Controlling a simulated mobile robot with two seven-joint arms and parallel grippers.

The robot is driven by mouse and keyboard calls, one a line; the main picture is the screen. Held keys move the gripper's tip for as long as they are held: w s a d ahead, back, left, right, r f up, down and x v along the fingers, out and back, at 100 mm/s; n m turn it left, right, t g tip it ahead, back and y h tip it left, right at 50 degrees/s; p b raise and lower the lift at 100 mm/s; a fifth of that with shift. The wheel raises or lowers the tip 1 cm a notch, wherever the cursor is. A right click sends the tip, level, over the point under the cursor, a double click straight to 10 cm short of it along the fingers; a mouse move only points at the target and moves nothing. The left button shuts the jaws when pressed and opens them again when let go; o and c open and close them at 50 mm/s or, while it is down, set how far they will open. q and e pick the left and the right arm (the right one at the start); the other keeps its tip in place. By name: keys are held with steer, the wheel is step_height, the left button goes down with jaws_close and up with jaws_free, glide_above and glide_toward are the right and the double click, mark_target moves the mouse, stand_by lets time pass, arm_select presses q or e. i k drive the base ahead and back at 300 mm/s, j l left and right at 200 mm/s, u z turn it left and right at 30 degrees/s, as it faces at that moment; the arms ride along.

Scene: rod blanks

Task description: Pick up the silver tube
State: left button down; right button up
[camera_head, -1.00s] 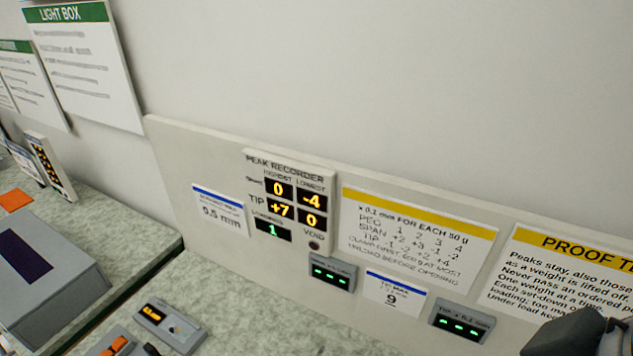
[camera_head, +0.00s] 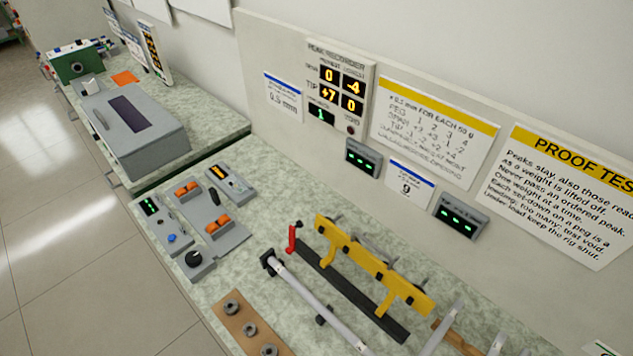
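A long silver-grey tube (camera_head: 308,290) lies slantwise near the front of the bench, with a black piece at its upper left end and another dark piece beside its middle. Its lower end runs towards the bottom edge of the picture. Two more pale rods, one (camera_head: 444,326) and another (camera_head: 497,342), show at the bottom right, partly cut off. I cannot tell for sure which of these is the silver tube. Neither of my grippers is in view.
A yellow bar (camera_head: 340,240) with pegs stands above a black rail (camera_head: 352,292), with a red lever (camera_head: 292,238) at its left end. A wooden board (camera_head: 233,304) holds several grey weights. Control boxes (camera_head: 212,222) stand left. A panel (camera_head: 270,50) with displays closes the back.

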mark_target(322, 310)
steer(key=j, duration=0.1)
steer(key=l+u, duration=0.25)
steer(key=l, duration=0.15)
steer(key=k+l+u, duration=0.1)
steer(key=l+u, duration=0.15)
steer(key=k+z, duration=0.25)
steer(key=j+z, duration=0.75)
steer(key=k+j+z, duration=0.1)
steer(key=j+z, duration=0.25)
